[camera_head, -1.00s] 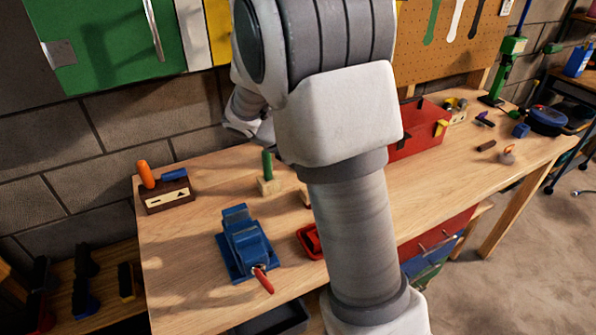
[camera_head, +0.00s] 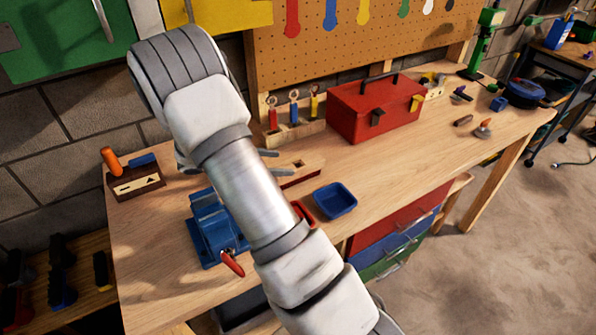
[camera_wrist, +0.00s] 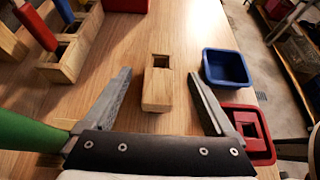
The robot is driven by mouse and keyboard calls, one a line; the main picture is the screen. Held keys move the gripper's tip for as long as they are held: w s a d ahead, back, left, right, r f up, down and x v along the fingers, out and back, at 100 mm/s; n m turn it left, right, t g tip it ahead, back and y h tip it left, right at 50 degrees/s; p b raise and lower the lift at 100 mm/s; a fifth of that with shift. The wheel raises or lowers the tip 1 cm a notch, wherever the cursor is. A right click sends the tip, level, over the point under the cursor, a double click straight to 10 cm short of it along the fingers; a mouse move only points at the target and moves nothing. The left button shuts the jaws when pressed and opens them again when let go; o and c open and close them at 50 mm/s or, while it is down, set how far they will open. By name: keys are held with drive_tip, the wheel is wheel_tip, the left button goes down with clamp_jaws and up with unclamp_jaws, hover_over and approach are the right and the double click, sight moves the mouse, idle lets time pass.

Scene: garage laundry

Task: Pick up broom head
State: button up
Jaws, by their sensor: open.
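A small pale wooden block with a square hole in its top, the likeliest broom head (camera_wrist: 158,92), lies on the workbench in the wrist view. It lies ahead of my gripper (camera_wrist: 159,76), between the lines of its two spread fingers, with a gap on either side. In the head view my gripper (camera_head: 285,162) is over the bench beside a wooden piece with a dark hole (camera_head: 302,165), partly hidden by my arm. The fingers are open and hold nothing. I cannot tell their height above the block.
A blue tray (camera_head: 335,201) and a red tray (camera_wrist: 262,146) lie to the right. A green handle (camera_wrist: 30,132) is close at left. A tool rack (camera_head: 290,133) and red toolbox (camera_head: 372,112) stand behind. A blue vise (camera_head: 208,232) is at front left.

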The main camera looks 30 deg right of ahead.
sight(302, 166)
drive_tip(key=shift+d+f, duration=0.2)
drive_tip(key=shift+f, duration=0.3)
drive_tip(key=shift+x, duration=3.5)
drive_tip(key=shift+r, duration=0.1)
clamp_jaws()
